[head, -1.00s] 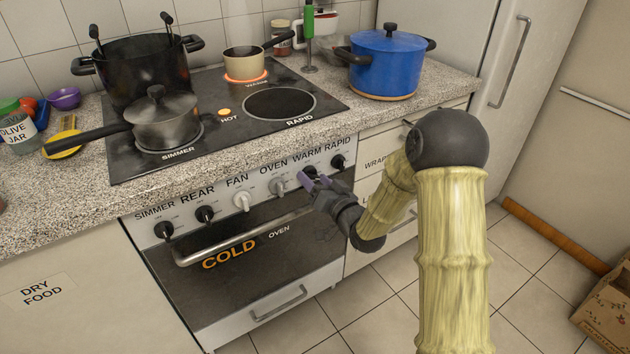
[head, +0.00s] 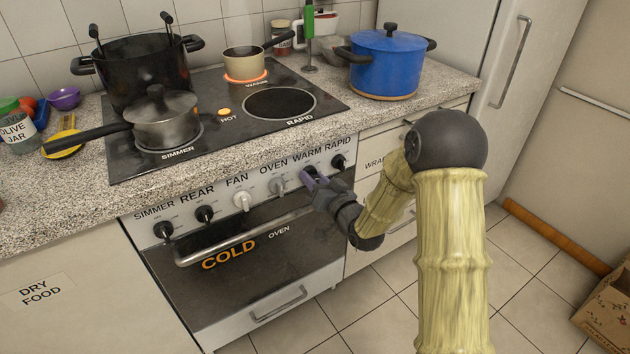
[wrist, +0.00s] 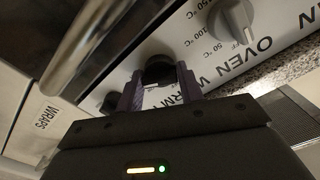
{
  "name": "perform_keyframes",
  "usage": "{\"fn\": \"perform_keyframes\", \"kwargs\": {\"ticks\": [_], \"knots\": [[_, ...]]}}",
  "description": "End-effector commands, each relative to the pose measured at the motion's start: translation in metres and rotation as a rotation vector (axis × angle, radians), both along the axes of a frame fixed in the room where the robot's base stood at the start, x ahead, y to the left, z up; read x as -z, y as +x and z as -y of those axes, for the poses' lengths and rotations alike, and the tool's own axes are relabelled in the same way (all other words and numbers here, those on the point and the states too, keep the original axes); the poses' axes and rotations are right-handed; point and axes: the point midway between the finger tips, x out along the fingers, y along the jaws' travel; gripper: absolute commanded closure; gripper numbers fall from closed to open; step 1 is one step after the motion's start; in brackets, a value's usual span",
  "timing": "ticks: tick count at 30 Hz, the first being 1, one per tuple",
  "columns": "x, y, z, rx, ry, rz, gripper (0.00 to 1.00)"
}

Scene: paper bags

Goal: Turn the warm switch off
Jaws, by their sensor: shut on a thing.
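The warm switch is a dark knob (wrist: 158,72) under the WARM label on the stove's front panel. In the head view it (head: 309,172) is partly hidden by my gripper (head: 313,180). In the wrist view my gripper (wrist: 160,92) has one purple finger on each side of the knob and is shut on it. The knob's pointer and exact angle cannot be made out. The warm burner (head: 246,79) at the back of the cooktop glows orange under a small cream pot (head: 250,60).
The oven knob (wrist: 234,18) is to one side of the warm knob, and the rapid knob (head: 338,161) is to the other. The oven handle (head: 240,240) runs below the panel. A blue pot (head: 388,65) stands on the counter at right.

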Motion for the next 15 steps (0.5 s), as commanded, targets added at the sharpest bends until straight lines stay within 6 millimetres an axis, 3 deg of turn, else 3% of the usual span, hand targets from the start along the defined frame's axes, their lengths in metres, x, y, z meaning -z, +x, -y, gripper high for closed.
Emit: {"fn": "perform_keyframes", "kwargs": {"ticks": [15], "knots": [[0.0047,0.0,0.0009,0.001,-0.296,0.201,0.86]]}}
